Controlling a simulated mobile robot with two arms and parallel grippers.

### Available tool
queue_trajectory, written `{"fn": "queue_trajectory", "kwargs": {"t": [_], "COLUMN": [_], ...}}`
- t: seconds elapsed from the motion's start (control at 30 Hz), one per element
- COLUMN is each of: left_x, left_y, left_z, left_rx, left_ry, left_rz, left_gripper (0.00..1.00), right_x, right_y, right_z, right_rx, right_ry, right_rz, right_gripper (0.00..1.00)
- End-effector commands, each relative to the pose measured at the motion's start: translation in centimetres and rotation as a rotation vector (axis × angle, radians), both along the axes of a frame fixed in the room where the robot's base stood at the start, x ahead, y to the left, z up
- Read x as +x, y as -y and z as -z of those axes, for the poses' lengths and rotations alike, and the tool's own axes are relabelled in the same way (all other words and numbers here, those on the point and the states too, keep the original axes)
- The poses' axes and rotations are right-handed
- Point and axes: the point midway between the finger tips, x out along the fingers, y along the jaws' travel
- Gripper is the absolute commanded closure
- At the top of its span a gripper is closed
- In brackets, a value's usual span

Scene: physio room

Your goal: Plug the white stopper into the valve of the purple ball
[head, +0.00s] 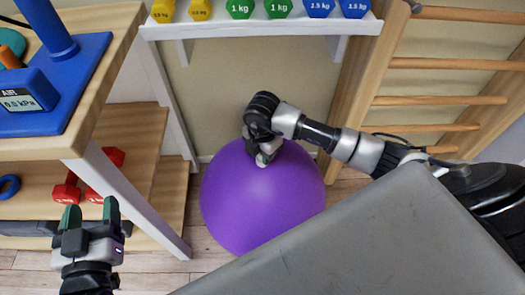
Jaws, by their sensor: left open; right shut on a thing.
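The large purple ball (262,205) rests on the floor between the wooden shelf unit and the wall bars. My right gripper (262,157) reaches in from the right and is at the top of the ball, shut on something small. A small pale patch shows at its fingertips, consistent with the white stopper, but the fingers hide most of it. The ball's valve is not visible, and I cannot tell whether the stopper touches it. My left gripper (90,210) is open and empty, in front of the shelf unit, apart from the ball.
A grey padded surface (370,245) fills the lower right, in front of the ball. The wooden shelf unit (120,135) at left holds red dumbbells (103,170) and a blue air pump (60,85) reading 0.0 kPa. A white rack (260,28) with coloured dumbbells is behind. Wall bars (440,100) stand right.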

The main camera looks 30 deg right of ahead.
Motion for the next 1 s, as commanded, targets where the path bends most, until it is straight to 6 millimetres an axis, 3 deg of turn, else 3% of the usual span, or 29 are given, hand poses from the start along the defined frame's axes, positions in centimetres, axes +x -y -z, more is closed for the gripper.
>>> {"fn": "queue_trajectory", "kwargs": {"t": [0.57,0.6,0.77,0.97,1.0], "left_x": [-0.11,-0.11,-0.10,0.02,0.04], "left_y": [0.06,0.06,0.07,0.08,0.08], "left_z": [-0.09,-0.08,-0.08,-0.22,-0.26], "left_rx": [-0.007,-0.007,-0.007,-0.007,-0.008], "left_ry": [0.022,0.022,0.022,0.027,0.028], "left_rz": [0.001,0.001,0.001,0.002,0.002], "left_gripper": [0.39,0.39,0.39,0.39,0.39], "right_x": [-0.16,-0.18,-0.31,-0.35,-0.36], "right_y": [-0.02,-0.02,-0.02,0.04,0.05], "right_z": [0.88,0.91,1.05,1.10,1.11], "right_rx": [-0.001,-0.001,-0.003,-0.004,-0.004], "right_ry": [-0.005,-0.006,-0.011,-0.014,-0.014], "right_rz": [0.000,0.000,0.000,0.000,0.000], "right_gripper": [0.88,0.65,0.40,0.38,0.43]}}
